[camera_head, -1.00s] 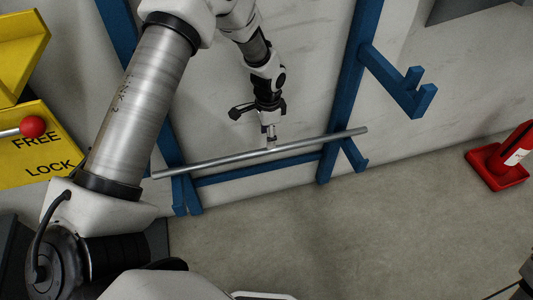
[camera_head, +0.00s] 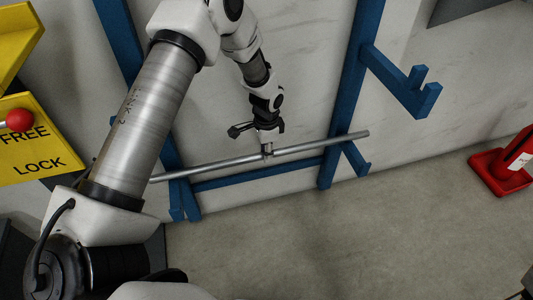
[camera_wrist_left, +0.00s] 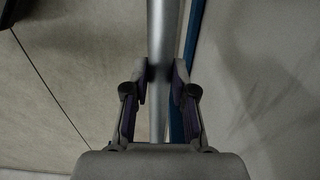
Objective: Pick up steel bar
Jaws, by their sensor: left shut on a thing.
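The steel bar (camera_head: 217,164) is a long grey round tube, lying nearly level across the front of the blue rack in the head view, its right end slightly higher. My left gripper (camera_head: 267,150) points down at the bar near its middle and is shut on it. In the left wrist view the bar (camera_wrist_left: 164,45) runs up between the two fingers of the left gripper (camera_wrist_left: 159,80). Whether the bar rests on the rack's lower arms cannot be told. My right gripper is not in view.
The blue rack (camera_head: 347,85) stands against a pale wall, with an empty hooked arm (camera_head: 405,88) at the upper right. A yellow panel (camera_head: 30,150) with a red knob (camera_head: 19,120) is at the left. A red stand (camera_head: 497,170) is at the right. The concrete floor (camera_head: 330,240) is clear.

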